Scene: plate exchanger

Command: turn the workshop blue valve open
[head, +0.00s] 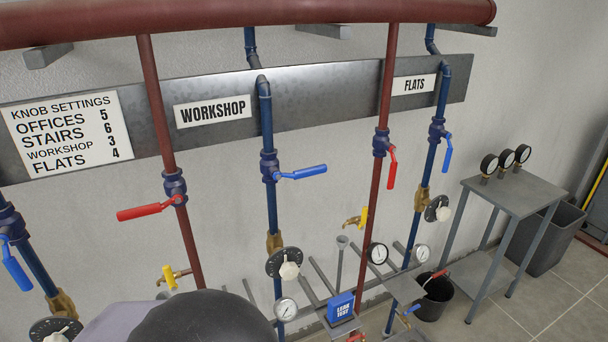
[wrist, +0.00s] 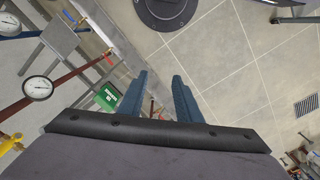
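The workshop blue valve (head: 269,166) sits on the blue pipe right of the WORKSHOP sign (head: 212,110) in the head view. Its blue lever handle (head: 303,173) points right, roughly level and crosswise to the upright pipe. My gripper (wrist: 159,78) shows in the wrist view as two blue fingers with a gap between them, open and empty. The wrist view looks down at floor tiles, and I cannot make out the workshop blue valve there. In the head view the gripper does not show, so its distance from the handle cannot be told.
A red lever (head: 146,211) sticks out left of the workshop red pipe. A black dial (head: 285,263) and gauge (head: 286,308) sit below the blue valve. The FLATS red lever (head: 392,168) and blue lever (head: 447,153) hang down at right. A grey table (head: 515,193) stands far right.

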